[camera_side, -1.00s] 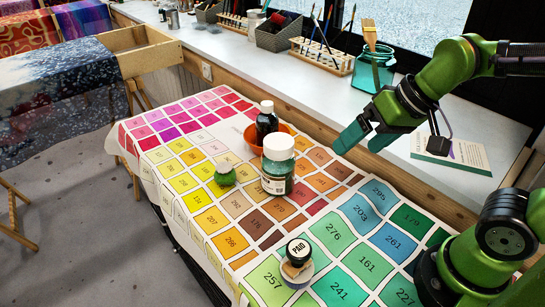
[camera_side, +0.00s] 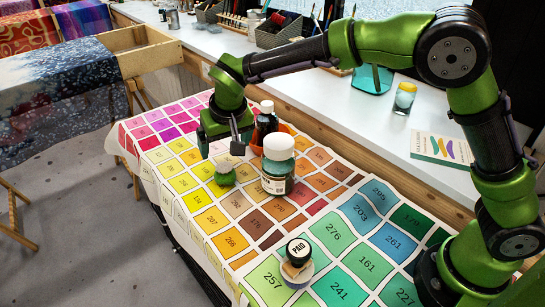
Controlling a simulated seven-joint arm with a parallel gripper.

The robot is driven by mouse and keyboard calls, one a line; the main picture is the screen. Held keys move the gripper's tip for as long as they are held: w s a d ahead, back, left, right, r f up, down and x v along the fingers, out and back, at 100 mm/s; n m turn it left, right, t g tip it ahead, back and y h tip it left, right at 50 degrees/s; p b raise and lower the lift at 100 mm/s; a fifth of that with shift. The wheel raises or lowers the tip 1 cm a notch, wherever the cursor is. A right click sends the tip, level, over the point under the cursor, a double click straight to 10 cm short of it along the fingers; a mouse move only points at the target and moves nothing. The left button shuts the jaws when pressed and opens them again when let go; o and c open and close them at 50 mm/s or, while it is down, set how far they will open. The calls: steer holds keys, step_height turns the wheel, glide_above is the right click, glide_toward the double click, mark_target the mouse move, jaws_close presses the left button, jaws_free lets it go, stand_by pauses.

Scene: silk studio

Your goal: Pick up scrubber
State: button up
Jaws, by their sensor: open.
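The scrubber appears to be the small round green bristly thing (camera_side: 225,175) with a pale top, standing on the yellow part of the colour-chart cloth. My gripper (camera_side: 220,152) is just above and slightly behind it, pointing down, with its fingers apart. One finger is to the left and one to the right of the scrubber's top in the picture. The gripper appears empty. I cannot tell whether a finger touches the scrubber.
A white-capped green jar (camera_side: 278,164) stands close right of the scrubber. A dark bottle (camera_side: 266,122) and an orange bowl (camera_side: 288,134), partly hidden, are behind. A PAID stamp (camera_side: 298,251) stands at the front. The cloth (camera_side: 200,243) left of the scrubber is clear.

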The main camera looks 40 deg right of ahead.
mark_target(225, 168)
steer(key=x, duration=1)
steer(key=shift+w+f, duration=0.1)
steer(key=shift+f, duration=0.15)
steer(key=shift+d+x, duration=0.15)
steer(key=shift+x, duration=1.2)
steer(key=shift+d+x, duration=0.2)
steer(key=shift+x, duration=1.15)
steer(key=shift+r, duration=0.1)
steer(key=shift+c, duration=0.3)
steer(key=c, duration=1)
